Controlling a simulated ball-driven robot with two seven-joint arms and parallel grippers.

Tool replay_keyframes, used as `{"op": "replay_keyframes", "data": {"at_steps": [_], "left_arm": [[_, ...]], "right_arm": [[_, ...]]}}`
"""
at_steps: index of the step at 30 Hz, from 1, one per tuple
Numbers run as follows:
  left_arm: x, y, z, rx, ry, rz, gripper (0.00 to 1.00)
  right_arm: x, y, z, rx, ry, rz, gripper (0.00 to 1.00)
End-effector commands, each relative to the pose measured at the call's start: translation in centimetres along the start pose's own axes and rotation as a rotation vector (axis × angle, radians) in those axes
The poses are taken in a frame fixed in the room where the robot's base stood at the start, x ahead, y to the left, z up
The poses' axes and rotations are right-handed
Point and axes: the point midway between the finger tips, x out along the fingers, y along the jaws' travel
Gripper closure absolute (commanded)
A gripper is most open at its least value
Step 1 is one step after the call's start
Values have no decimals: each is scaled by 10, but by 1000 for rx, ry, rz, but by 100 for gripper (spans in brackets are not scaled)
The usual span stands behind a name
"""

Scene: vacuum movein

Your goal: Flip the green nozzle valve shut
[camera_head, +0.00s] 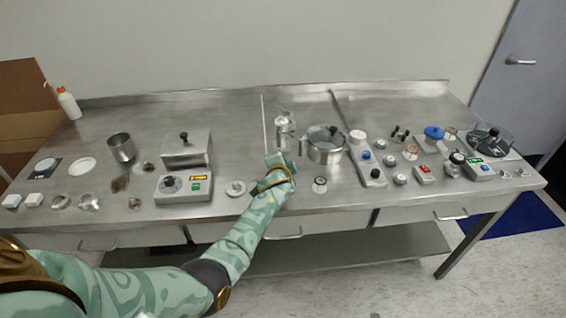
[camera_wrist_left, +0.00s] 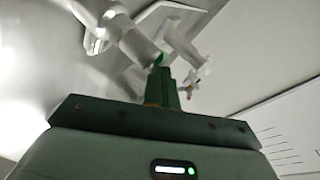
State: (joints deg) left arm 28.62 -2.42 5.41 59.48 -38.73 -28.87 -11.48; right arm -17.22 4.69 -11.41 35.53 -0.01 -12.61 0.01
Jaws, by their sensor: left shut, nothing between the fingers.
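A shiny metal fitting (camera_head: 284,130) with short side pieces stands on the steel bench, just beyond my left gripper (camera_head: 277,164). In the left wrist view, grey metal tubes (camera_wrist_left: 140,45) run close ahead of the fingers, with a small green part (camera_wrist_left: 160,58) on them, probably the green nozzle valve. My left gripper (camera_wrist_left: 162,78) is shut and empty, its tips right at the green part; I cannot tell whether they touch it. The valve's handle position is not clear. My right gripper is not in view.
A metal pot with a glass lid (camera_head: 326,148) stands close to the right of my left gripper. A hotplate-like box (camera_head: 184,170) is to the left. Small devices, knobs and dishes crowd the right side, including a blue-topped part (camera_head: 434,132). The rear left of the bench is fairly clear.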

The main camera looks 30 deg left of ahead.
Motion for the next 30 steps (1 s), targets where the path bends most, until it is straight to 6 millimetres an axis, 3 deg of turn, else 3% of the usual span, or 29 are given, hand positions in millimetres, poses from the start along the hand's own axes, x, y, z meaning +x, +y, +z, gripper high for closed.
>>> {"op": "replay_keyframes", "data": {"at_steps": [30], "left_arm": [[-13,2,9,0,0,0,100]], "right_arm": [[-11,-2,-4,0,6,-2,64]]}}
